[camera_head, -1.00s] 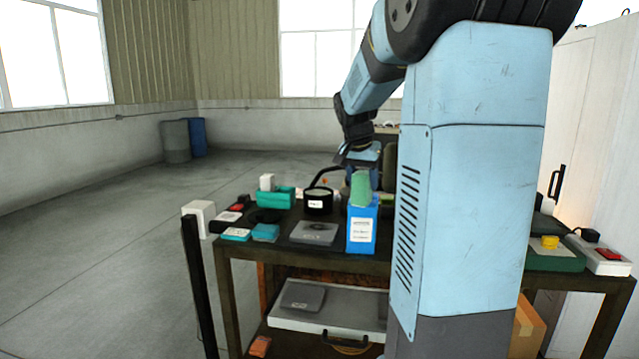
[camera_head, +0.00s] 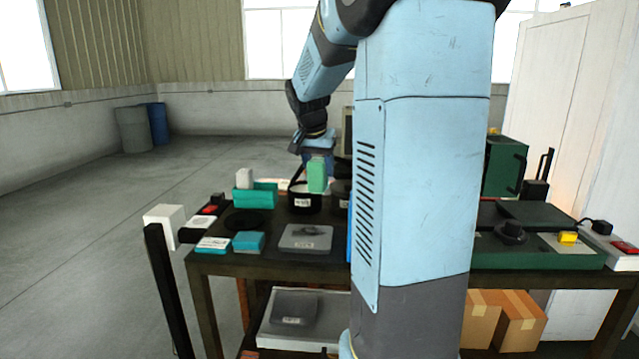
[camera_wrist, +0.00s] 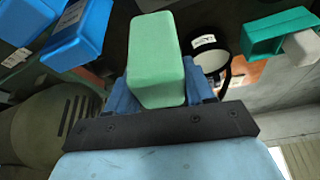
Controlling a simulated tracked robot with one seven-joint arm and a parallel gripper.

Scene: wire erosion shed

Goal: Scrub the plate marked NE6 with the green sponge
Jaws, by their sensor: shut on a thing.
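My gripper (camera_head: 318,157) is shut on the green sponge (camera_head: 317,174) and holds it upright above the table, in front of a black pot as seen in the head view. In the wrist view the sponge (camera_wrist: 155,55) stands between the blue fingers. A grey plate (camera_head: 305,238) with a dark mark and a small label lies on the table, in front of and below the sponge. A second grey labelled plate (camera_head: 294,308) lies lower down, on the tray under the tabletop. Neither label is legible, so I cannot tell which is NE6.
The black pot (camera_head: 304,203), teal bin (camera_head: 255,196) and teal block (camera_head: 248,242) stand around the upper plate. A blue box (camera_wrist: 78,32) shows in the wrist view; my column mostly hides it in the head view. A green machine (camera_head: 535,247) occupies the right side.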

